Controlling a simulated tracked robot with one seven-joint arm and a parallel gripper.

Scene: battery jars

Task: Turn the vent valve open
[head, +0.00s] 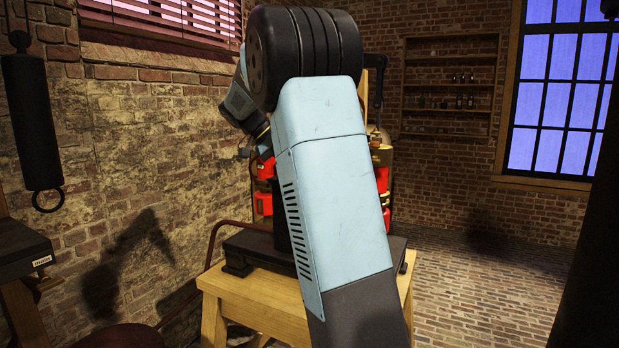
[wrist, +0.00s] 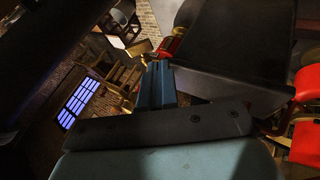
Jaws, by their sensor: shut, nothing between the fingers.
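My gripper (wrist: 155,66) shows in the wrist view as two blue-grey fingers side by side, shut and empty. Red and brass fittings (wrist: 178,36) lie just beyond the fingertips; I cannot tell whether they touch or whether the vent valve is among them. In the head view my own arm covers most of the middle. Red parts of the battery jars (head: 264,172) show left of the arm and more red parts (head: 383,181) show right of it. The vent valve cannot be made out in the head view.
A wooden stand (head: 250,297) with a dark top carries the jar apparatus. A brick wall (head: 140,150) is close on the left. A black cylinder (head: 34,122) hangs at far left. Brick floor (head: 480,275) is open on the right. Large red parts (wrist: 304,140) edge the wrist view.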

